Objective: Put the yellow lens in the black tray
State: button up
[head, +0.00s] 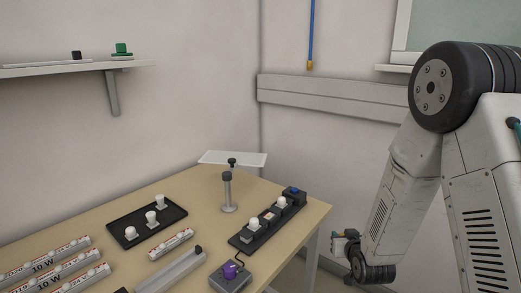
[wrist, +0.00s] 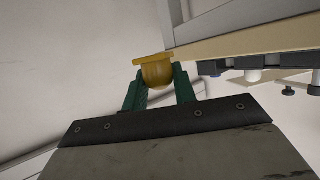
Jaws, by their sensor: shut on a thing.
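The yellow lens (wrist: 157,72) is a dome with a flat flange, held between the green fingers of my gripper (wrist: 158,85) in the wrist view. In the head view my gripper (head: 341,241) is low at the right, off the table's right side and apart from it; the lens cannot be made out there. The black tray (head: 172,218) lies on the table at centre left in the head view. It holds several white lenses, with bare floor on its right side.
A black strip fixture (head: 262,229) with white lenses and a blue button lies near the table's right edge. A purple-knobbed box (head: 231,277), a grey rail and labelled light bars occupy the front. A shelf (head: 75,67) hangs on the left wall.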

jog(key=a+r+n+y, duration=0.1)
jog(key=a+r, duration=0.1)
jog(key=a, duration=0.2)
jog(key=a+r+n+y, duration=0.1)
jog(key=a+r, duration=0.1)
jog(key=a, duration=0.3)
jog(key=s+a+r+n+y, duration=0.1)
jog(key=a+r, duration=0.2)
jog(key=a, duration=0.1)
jog(key=shift+a+y, duration=0.25)
jog(key=shift+y, duration=0.05)
jog(key=s+a+r+n+g+y, duration=0.2)
jog(key=s+a, duration=0.5)
jog(key=a, duration=0.5)
jog(key=shift+s+r+n+g+y, duration=0.2)
jog(key=shift+r+n+g+y, duration=0.1)
jog(key=shift+r+n+y, duration=0.65)
jog(key=shift+f, duration=0.1)
